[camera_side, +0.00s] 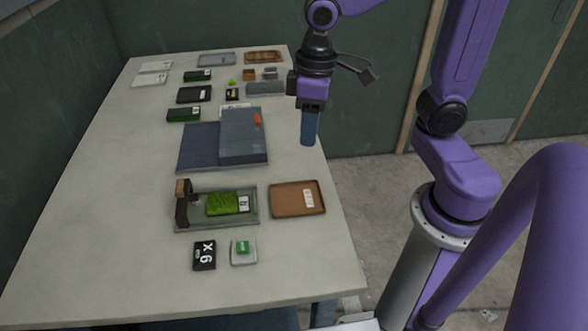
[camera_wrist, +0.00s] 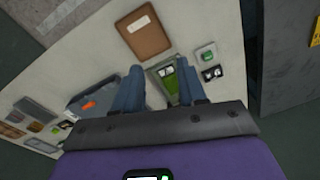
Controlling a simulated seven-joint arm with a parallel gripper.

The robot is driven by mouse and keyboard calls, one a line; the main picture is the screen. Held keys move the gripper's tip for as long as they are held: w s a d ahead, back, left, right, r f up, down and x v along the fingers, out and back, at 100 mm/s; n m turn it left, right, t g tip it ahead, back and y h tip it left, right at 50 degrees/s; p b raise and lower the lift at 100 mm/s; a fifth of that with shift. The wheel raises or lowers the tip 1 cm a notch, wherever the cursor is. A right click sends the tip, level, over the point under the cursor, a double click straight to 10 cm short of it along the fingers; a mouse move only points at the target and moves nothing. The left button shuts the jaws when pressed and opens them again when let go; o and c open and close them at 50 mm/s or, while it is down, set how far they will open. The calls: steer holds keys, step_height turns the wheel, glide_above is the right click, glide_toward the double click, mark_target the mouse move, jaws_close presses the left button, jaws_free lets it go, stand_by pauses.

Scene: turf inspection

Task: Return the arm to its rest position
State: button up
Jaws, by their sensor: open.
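My gripper (camera_side: 309,128) hangs above the right edge of the table, pointing down, with its blue fingers overlapping in the side view. In the wrist view my gripper (camera_wrist: 160,88) has its two blue fingers spread apart with nothing held between them. My purple arm comes in from the upper right. A green turf piece (camera_side: 222,204) with a white label lies in a grey-green tray (camera_side: 250,219), clear of my gripper. It shows partly between the fingers in the wrist view (camera_wrist: 167,72).
The table (camera_side: 110,240) holds a brown tray (camera_side: 297,199), a black "X6" card (camera_side: 204,255), a small white dish (camera_side: 243,258) with a green block, and a grey-blue case (camera_side: 243,140) with an orange item. Several small boxes stand at the back. The table's left front is clear.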

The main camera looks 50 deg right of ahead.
steer(key=s+d+f+n, duration=0.2)
steer(key=s+n, duration=0.5)
steer(key=s, duration=0.5)
steer(key=shift+s+d+f, duration=0.15)
steer(key=shift+f, duration=0.25)
stand_by(1.5)
